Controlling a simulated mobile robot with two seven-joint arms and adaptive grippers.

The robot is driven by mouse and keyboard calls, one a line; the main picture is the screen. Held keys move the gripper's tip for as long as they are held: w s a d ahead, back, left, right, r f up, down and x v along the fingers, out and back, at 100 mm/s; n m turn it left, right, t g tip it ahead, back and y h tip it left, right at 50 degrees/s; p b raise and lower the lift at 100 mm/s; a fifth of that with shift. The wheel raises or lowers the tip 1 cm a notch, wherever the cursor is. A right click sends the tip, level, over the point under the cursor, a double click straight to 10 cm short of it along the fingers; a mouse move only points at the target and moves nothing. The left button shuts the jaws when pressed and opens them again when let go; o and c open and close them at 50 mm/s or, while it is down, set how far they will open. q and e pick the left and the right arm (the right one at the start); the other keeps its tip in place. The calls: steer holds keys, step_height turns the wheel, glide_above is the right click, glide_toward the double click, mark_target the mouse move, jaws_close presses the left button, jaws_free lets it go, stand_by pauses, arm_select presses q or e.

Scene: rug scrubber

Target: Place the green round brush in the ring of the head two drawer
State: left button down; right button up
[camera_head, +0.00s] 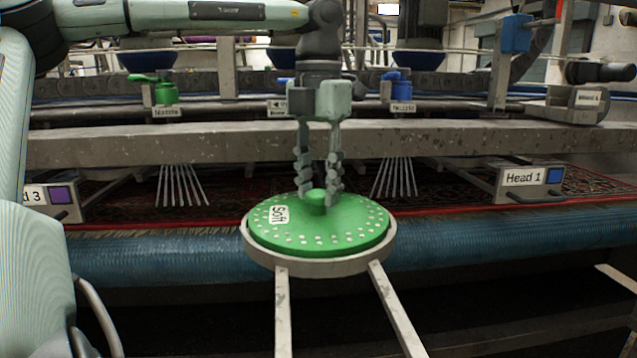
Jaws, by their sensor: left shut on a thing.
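The green round brush (345,222), labelled "Soft", lies about level in the grey metal ring (262,258) in the middle of the view. The ring sits at the end of two rails (395,307) that run toward me; no drawer label shows on it. My left gripper (319,198) points straight down from above. Its fingers are shut on the brush's central green knob. The ring's rim shows around the front and sides of the brush. I cannot tell whether the brush rests fully on the ring. My right gripper is not in view.
A blue ribbed roller (480,240) runs across behind the ring. A Head 1 drawer front (530,183) is at the right, and a partly hidden "d 3" drawer front (52,201) at the left. A grey beam (440,142) crosses behind the gripper, with green and blue valves above.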

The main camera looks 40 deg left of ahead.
arm_select(q)
steer(key=shift+f, duration=0.1)
steer(key=shift+f, duration=0.1)
steer(key=c, duration=1)
jaws_free()
steer(key=shift+c, duration=0.2)
step_height(320, 180, up, 12)
